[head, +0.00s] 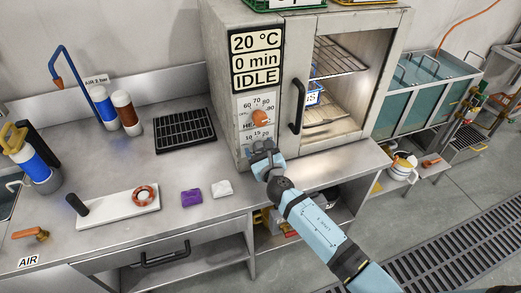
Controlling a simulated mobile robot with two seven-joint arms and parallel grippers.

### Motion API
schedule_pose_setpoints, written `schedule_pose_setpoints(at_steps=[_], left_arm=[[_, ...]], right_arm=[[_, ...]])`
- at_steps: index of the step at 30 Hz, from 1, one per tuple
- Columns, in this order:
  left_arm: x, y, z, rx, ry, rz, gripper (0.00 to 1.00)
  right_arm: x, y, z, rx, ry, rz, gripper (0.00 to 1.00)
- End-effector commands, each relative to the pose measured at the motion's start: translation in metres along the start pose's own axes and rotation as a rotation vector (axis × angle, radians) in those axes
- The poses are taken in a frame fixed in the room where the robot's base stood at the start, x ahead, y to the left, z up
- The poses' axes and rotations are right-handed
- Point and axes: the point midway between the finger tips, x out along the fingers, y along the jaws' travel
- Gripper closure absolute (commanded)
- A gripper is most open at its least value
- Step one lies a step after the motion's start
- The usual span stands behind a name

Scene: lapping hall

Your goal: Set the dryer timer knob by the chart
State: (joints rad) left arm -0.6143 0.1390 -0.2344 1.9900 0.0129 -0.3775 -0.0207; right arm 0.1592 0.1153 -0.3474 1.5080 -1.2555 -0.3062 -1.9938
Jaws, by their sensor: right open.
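The dryer (345,25) is a grey cabinet at the back of the steel bench. Its display (257,60) reads 20 °C, 0 min, IDLE. Below it, an orange knob (260,117) sits in a dial marked from 60 to 90, with a partly covered label. A lower dial (250,138) shows 10, 15 and 20. My right gripper (263,150) is open in front of this lower dial and hides its knob. I cannot tell whether it touches the knob. No chart is readable here. My left gripper is not in view.
The dryer's black handle (297,105) stands out right of the dials, beside the lit chamber with wire racks (338,60). A black grid tray (185,130), a purple block (191,197) and a white block (222,188) lie left. Bare bench lies between them.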

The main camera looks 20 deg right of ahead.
Motion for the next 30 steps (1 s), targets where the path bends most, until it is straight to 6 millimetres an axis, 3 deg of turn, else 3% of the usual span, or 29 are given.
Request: schedule_pose_setpoints(at_steps=[5,12,23,30], left_arm=[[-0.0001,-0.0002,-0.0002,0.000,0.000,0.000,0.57],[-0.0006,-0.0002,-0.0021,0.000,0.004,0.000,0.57],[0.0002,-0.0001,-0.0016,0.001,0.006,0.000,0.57],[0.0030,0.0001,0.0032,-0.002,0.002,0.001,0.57]], right_arm=[[-0.0001,0.0000,-0.0001,0.000,0.000,0.000,0.31],[-0.0003,-0.0001,-0.0002,0.000,0.000,0.000,0.81],[-0.0005,-0.0001,-0.0009,0.047,0.001,0.000,0.81],[-0.0006,-0.0003,-0.0015,0.193,0.000,-0.001,0.80]])
